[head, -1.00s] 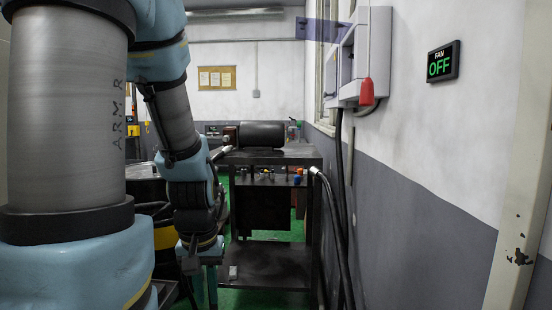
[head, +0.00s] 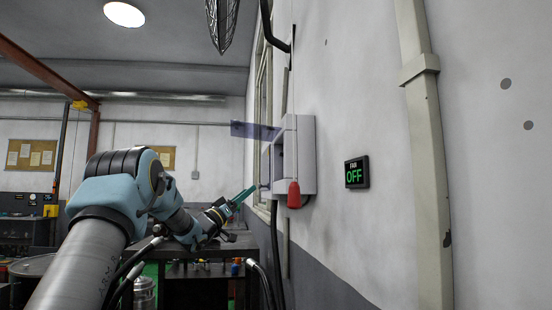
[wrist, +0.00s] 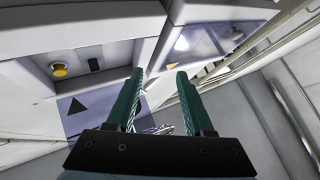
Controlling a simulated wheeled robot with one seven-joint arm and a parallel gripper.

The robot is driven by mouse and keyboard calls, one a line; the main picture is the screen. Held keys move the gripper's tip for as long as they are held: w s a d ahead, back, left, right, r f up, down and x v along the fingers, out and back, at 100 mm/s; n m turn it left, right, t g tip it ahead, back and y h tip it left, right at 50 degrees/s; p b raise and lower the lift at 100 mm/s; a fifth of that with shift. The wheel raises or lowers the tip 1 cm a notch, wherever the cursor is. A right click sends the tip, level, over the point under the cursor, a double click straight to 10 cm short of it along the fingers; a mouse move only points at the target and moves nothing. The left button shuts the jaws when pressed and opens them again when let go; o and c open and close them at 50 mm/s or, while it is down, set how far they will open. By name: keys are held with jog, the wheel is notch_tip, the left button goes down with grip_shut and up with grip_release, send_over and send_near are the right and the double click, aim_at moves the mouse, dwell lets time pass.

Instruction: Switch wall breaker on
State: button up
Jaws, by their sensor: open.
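The wall breaker box (head: 306,150) is a light grey case on the right-hand wall. Its tinted see-through cover (head: 255,131) stands out to the left. In the wrist view, a recessed panel (wrist: 115,52) at upper left holds a round yellow part (wrist: 59,70) and a small dark switch-like part (wrist: 95,64); its position is unclear. My gripper (head: 252,189) is raised just left of and slightly below the box. In the wrist view my gripper (wrist: 160,74) is open, its two green fingers apart with nothing between them. Any contact with the box cannot be told.
A fan sign (head: 357,173) on the wall reads OFF in green. A red part (head: 294,195) hangs under the box, with dark cables below. A vertical pipe (head: 425,140) runs down the wall at right. A dark workbench (head: 190,248) stands beneath my arm.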

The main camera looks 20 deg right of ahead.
jog(key=s+d+r+m+g+h+p, duration=0.2)
jog(key=s+d+r+m+g, duration=0.2)
jog(key=g, duration=0.3)
jog(key=s+d+r+m+g+h+p, duration=0.2)
jog(key=s+d+r+m+g+p, duration=0.1)
jog(key=r+m+g, duration=0.3)
jog(key=d+r+g, duration=0.1)
jog(key=g, duration=0.1)
jog(key=shift+s+r+g+p, duration=0.15)
jog(key=shift+s+g+p, duration=0.15)
jog(key=shift+s+p, duration=0.05)
grip_shut()
